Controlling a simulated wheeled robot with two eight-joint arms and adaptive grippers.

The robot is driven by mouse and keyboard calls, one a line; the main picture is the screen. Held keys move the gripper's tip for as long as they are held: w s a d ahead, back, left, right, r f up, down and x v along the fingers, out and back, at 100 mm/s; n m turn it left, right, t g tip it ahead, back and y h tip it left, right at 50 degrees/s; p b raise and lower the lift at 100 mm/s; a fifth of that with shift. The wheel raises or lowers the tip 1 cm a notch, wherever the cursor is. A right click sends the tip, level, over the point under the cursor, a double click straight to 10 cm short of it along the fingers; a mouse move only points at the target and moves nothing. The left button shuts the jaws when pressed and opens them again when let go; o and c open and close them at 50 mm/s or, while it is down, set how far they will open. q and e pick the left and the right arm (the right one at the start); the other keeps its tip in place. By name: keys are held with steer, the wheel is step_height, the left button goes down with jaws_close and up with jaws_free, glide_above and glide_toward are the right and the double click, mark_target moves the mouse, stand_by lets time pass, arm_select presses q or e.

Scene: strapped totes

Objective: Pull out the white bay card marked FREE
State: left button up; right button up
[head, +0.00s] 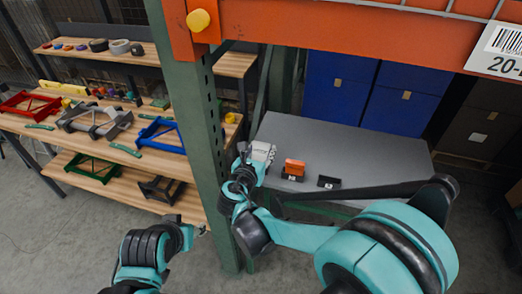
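A pale, whitish piece (262,151) stands at the left end of the grey shelf board, right by my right gripper (246,168). It looks like the white bay card, but I cannot read any marking on it. My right gripper overlaps its lower left side, and I cannot tell whether the fingers touch or hold it. An orange card (295,166) stands in a small black holder (292,178) to its right. Another black holder (328,182) farther right shows no card. My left gripper (194,230) is low at the left, away from the cards, its fingers unclear.
A green upright post (202,130) stands just left of my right gripper, with an orange beam (340,42) above. Blue totes (340,88) stand behind the grey shelf board (370,160), whose right part is clear. A wooden bench (100,140) with coloured parts is at the left.

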steer(key=shift+r, duration=0.1)
steer(key=shift+w+d+r+p, duration=0.1)
steer(key=shift+w+r+p, duration=0.15)
steer(key=shift+r+p, duration=0.45)
steer(key=shift+w+d+r+p, duration=0.1)
steer(key=shift+w+r+p, duration=0.1)
steer(key=shift+r+p, duration=0.5)
steer(key=shift+w+r+p, duration=0.25)
steer(key=shift+r+p, duration=0.15)
steer(key=shift+r, duration=0.5)
steer(key=shift+p+v, duration=1.25)
steer(key=shift+v, duration=3.75)
